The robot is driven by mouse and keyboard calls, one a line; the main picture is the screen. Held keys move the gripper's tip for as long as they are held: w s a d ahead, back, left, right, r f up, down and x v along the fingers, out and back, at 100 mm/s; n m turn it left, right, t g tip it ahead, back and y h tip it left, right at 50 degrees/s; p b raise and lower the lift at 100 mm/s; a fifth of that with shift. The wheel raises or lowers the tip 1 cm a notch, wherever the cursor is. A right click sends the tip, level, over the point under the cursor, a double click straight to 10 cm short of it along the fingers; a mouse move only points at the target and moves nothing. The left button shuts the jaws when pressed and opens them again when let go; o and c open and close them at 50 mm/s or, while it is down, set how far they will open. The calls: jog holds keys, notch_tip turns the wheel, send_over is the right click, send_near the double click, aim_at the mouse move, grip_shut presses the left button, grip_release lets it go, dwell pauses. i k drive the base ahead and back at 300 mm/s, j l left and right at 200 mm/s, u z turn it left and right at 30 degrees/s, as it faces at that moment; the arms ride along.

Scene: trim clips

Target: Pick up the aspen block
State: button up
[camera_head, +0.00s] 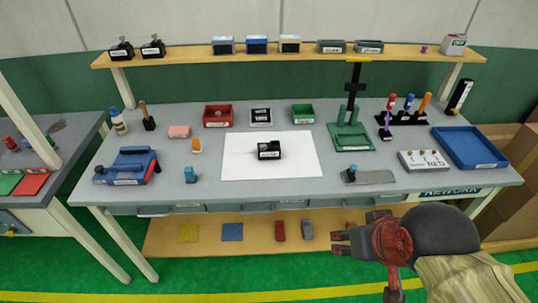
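No block in view carries a label I can read as aspen, so I cannot tell which thing is the aspen block. A black block-like item with a white label (269,150) sits on a white sheet (293,167) in the middle of the grey table. A small pink block (179,132) lies at the back left of the table, with a small orange and white item (197,146) near it. My gripper (338,243) is at the lower right, in front of the table's front edge and apart from these things. Its fingers point left; their opening is unclear.
A red bin (218,116), a green bin (303,114) and a blue tray (470,147) stand on the table (230,190). A green press (350,136) stands right of the sheet. A wooden shelf (190,51) runs above; a lower shelf (260,238) holds small items.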

aim_at(271, 150)
jog(key=i+j+z, duration=0.1)
jog(key=j+z, duration=0.4)
jog(key=z, duration=0.2)
jog(key=i+j+z, duration=0.1)
jog(key=j+z, duration=0.25)
